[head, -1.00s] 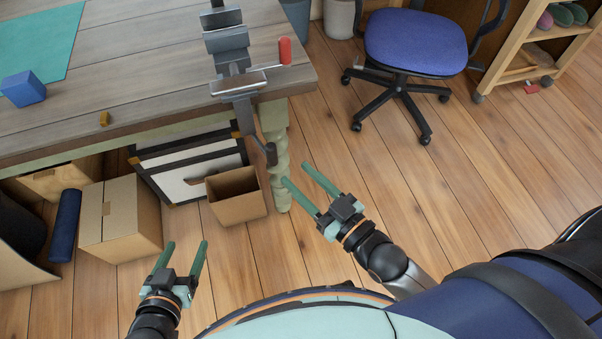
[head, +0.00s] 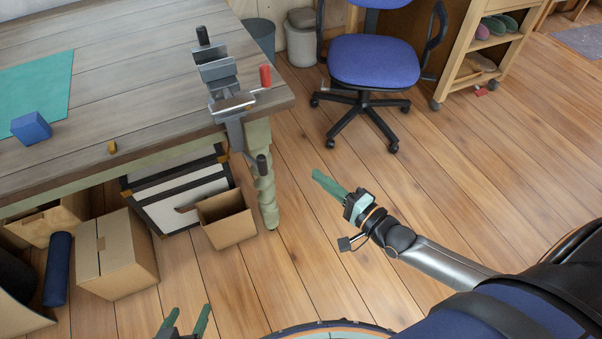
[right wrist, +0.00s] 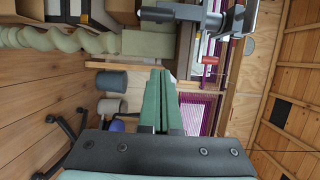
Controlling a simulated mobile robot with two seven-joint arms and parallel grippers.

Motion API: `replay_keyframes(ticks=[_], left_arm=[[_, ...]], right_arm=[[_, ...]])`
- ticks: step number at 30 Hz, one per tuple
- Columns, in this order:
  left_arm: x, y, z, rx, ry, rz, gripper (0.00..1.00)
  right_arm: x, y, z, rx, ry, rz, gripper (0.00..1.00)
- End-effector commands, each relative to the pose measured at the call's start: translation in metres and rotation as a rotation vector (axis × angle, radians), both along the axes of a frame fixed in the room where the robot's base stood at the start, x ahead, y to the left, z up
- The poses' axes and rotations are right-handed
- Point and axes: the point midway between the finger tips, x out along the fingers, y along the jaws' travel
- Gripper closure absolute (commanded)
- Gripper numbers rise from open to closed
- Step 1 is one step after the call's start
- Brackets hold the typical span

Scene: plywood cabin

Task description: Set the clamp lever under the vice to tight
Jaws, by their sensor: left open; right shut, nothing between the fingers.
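The grey metal vice (head: 222,80) is clamped to the table's near right corner. Under it the clamp lever (head: 262,164) hangs down with a dark grip, in front of the pale green table leg. My right gripper (head: 320,176) is shut and empty, to the right of the lever and apart from it, over the floor. In the right wrist view its green fingers (right wrist: 158,75) lie together, and part of the vice (right wrist: 200,17) shows at the top edge. My left gripper (head: 190,316) is open and empty at the bottom edge, partly cut off.
An open cardboard box (head: 228,220) stands below the lever, beside the table leg (head: 266,190). A blue chair (head: 375,62) stands behind. The floor around my right gripper is clear.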

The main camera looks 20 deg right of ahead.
Motion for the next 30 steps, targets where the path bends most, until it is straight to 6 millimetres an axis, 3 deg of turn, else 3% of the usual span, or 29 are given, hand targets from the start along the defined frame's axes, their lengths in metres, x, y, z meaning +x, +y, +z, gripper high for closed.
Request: replay_keyframes(ticks=[15,21,30], left_arm=[[-0.001,0.002,-0.013,0.004,-0.003,0.002,0.28],[-0.001,0.002,-0.009,0.003,-0.003,0.002,0.28],[-0.001,0.002,-0.009,0.002,-0.003,0.002,0.28]], right_arm=[[0.089,0.037,0.000,-0.002,-0.004,0.001,1.00],[0.081,0.064,0.000,0.000,0.000,0.001,1.00],[0.080,0.074,0.000,-0.005,-0.002,0.001,1.00]])
